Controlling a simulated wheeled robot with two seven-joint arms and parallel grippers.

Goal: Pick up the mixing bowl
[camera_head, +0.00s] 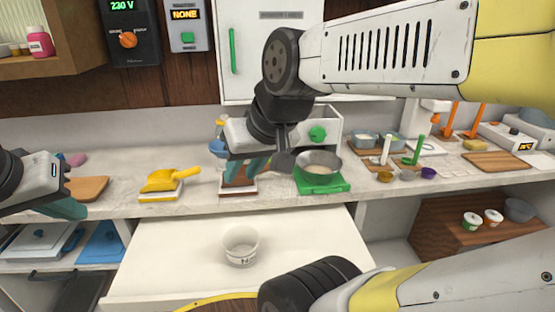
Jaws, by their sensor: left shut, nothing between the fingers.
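A grey metal bowl (318,162) with pale contents sits upright on a green base (322,187) on the counter. It looks like the mixing bowl. A second grey bowl (518,209) is on a low wooden surface at the right. My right gripper (245,170) hangs left of the metal bowl, over a brown item on a white base (238,191). Its teal fingers look apart, and part of the item behind them is hidden. My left gripper (64,208) is at the far left near the counter edge, shut and empty, far from both bowls.
A yellow scoop (170,180) lies on the counter between my grippers. A white tub (240,246) stands on the lower white surface in front. Small cups (407,175) and green and white-handled tools are right of the metal bowl. My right arm spans the upper right.

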